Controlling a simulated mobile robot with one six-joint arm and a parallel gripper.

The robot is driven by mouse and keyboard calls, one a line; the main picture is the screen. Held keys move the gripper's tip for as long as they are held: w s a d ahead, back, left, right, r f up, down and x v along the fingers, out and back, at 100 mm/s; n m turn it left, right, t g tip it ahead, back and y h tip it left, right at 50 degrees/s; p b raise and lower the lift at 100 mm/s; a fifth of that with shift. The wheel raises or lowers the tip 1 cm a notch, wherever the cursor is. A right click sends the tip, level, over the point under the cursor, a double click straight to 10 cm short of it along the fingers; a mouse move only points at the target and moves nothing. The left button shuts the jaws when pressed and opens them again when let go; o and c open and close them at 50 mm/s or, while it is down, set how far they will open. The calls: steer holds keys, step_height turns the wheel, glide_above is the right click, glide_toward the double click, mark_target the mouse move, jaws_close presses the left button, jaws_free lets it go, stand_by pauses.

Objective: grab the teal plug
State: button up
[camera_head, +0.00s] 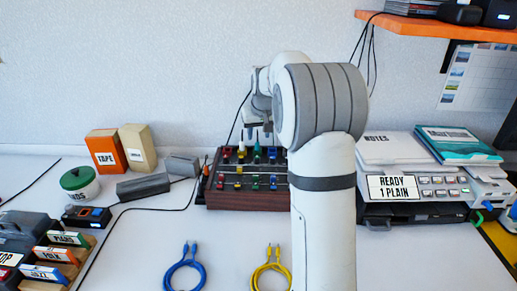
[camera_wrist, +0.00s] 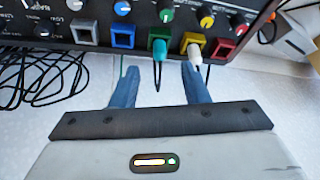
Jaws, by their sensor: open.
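The teal plug (camera_wrist: 159,50) sits in a green socket on the dark panel (camera_wrist: 80,45), its dark cable end pointing down toward my gripper. My gripper (camera_wrist: 159,70) is open, with its two blue fingers on either side of the plug's line and the tips just short of the plug's body. The right fingertip is close to a white plug (camera_wrist: 196,50) in the yellow socket; I cannot tell if they touch. In the head view my gripper (camera_head: 257,133) is above the wooden-sided panel (camera_head: 240,203), partly hidden by my arm.
Black cables (camera_wrist: 50,80) lie at left in the wrist view. In the head view a blue cable (camera_head: 185,268) and a yellow cable (camera_head: 270,268) lie on the table; a printer (camera_head: 415,190) stands right.

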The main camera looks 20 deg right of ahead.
mark_target(257, 143)
steer(key=b+x, duration=0.1)
steer(key=x, duration=0.4)
steer(key=shift+w, duration=0.15)
steer(key=shift+c, duration=0.5)
jaws_close()
